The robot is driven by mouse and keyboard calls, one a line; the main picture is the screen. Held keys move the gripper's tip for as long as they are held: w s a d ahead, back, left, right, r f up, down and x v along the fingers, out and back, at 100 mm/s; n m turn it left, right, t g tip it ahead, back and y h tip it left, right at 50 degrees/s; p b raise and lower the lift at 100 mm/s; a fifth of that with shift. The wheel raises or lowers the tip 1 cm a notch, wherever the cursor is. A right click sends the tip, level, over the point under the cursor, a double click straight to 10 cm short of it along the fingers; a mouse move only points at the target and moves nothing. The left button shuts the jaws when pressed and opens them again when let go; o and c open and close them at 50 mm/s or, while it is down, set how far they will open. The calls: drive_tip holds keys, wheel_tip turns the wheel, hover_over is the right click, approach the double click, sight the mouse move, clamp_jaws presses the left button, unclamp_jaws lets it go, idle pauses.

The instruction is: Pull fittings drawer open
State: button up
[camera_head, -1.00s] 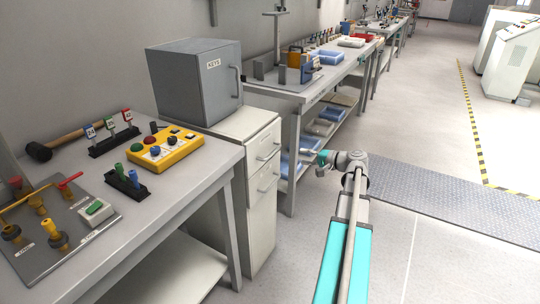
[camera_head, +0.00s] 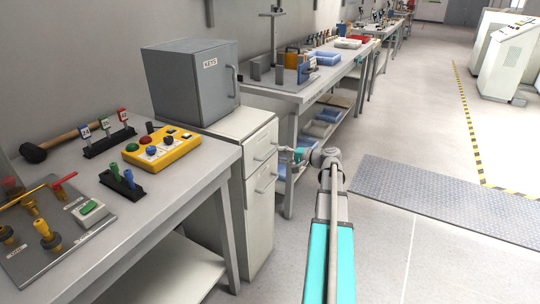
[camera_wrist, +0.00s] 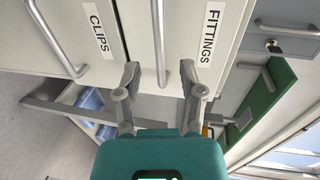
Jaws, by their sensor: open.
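The fittings drawer (camera_wrist: 190,14) shows in the wrist view with its FITTINGS label and a vertical-looking bar handle (camera_wrist: 158,42). In the head view it is the upper drawer (camera_head: 262,143) of the white cabinet, and its front looks flush with the cabinet. My gripper (camera_wrist: 159,75) is open. Its two fingertips lie on either side of the handle's near end in the wrist view; contact does not show. In the head view my gripper (camera_head: 284,150) is right at the upper drawer's front, and the handle there is partly hidden.
The clips drawer (camera_wrist: 62,70) with its own handle lies below the fittings drawer. A grey keys box (camera_head: 190,85) stands on the cabinet. Workbenches flank the cabinet on both sides. Open floor (camera_head: 390,240) lies to the right.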

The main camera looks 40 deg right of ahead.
sight(271, 153)
drive_tip(key=shift+b+x, duration=0.55)
drive_tip(key=shift+x, duration=2.55)
drive_tip(key=shift+c, duration=0.2)
clamp_jaws()
